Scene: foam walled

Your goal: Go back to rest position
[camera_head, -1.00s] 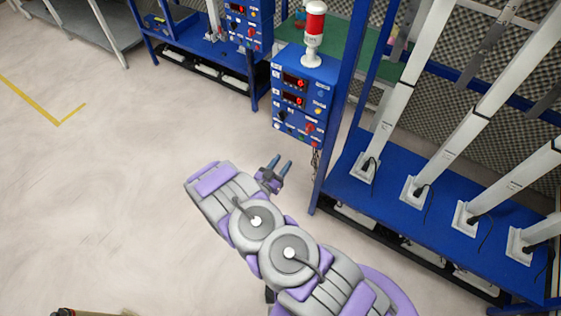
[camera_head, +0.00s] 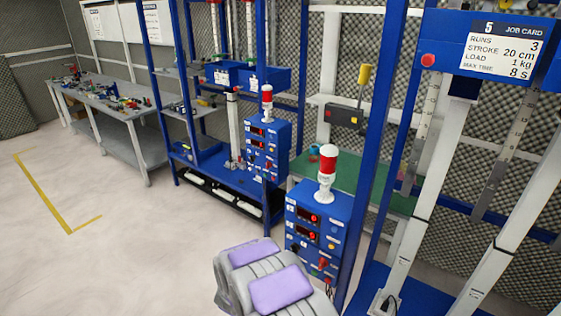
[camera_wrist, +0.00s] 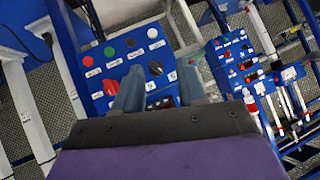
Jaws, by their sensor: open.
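My gripper (camera_wrist: 160,92) shows in the wrist view with its two grey-blue fingers apart and nothing between them. It faces the blue control box (camera_wrist: 125,60), which has red, green and black buttons and a dark knob. I cannot tell the exact gap to the box. In the head view my purple and grey arm is at the bottom middle, in front of the near blue control box (camera_head: 318,225). The gripper itself is hidden there. The box carries two lit red displays and a red and white beacon (camera_head: 327,172).
A second blue control box (camera_head: 265,145) stands behind, beside a blue rack (camera_head: 222,178). Blue posts and white columns (camera_head: 425,215) crowd the right side, under a job card (camera_head: 503,55). A cluttered grey workbench (camera_head: 125,110) stands at back left. Open floor (camera_head: 120,240) with yellow tape lies left.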

